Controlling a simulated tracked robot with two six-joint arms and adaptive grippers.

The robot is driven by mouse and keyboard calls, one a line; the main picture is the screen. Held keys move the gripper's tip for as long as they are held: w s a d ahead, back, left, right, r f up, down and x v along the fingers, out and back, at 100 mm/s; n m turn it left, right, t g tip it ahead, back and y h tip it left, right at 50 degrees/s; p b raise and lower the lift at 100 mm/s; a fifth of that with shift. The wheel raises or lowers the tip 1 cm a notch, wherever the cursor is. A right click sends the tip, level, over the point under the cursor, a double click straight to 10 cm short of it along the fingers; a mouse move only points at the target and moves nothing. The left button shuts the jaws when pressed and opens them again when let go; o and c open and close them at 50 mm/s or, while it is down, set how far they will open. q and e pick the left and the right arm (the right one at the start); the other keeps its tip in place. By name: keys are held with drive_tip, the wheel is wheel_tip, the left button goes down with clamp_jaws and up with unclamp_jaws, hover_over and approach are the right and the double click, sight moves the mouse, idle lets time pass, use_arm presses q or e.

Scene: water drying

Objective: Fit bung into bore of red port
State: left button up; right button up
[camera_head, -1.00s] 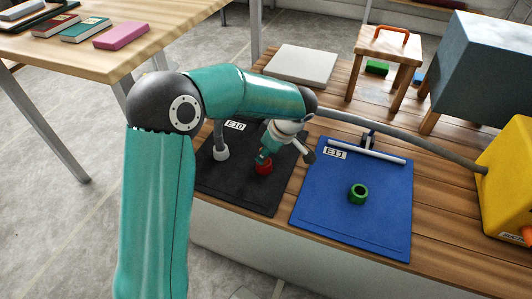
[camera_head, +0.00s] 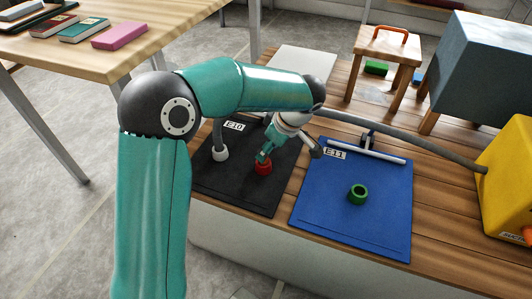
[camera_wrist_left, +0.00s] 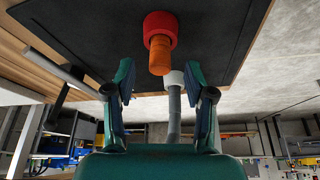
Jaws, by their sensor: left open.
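The red port (camera_head: 263,168) stands on the black mat marked E10 (camera_head: 240,190). In the left wrist view the red port (camera_wrist_left: 160,27) has the orange bung (camera_wrist_left: 160,55) at its mouth, in line with it, with a long part sticking out towards my gripper. How deep it sits in the bore cannot be told. My left gripper (camera_wrist_left: 160,88) is open, its fingers apart on either side of the bung's line and clear of it. In the head view my left gripper (camera_head: 267,151) is just above the red port and hides the bung.
A grey hose with a pale end (camera_head: 220,154) stands left of the port. A blue mat (camera_head: 350,225) marked E11 lies to the right, with a green ring-shaped port (camera_head: 358,194) and a white bar (camera_head: 360,151). A yellow box (camera_head: 508,175) stands at far right.

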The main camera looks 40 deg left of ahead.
use_arm(q)
drive_tip(key=v, duration=0.8)
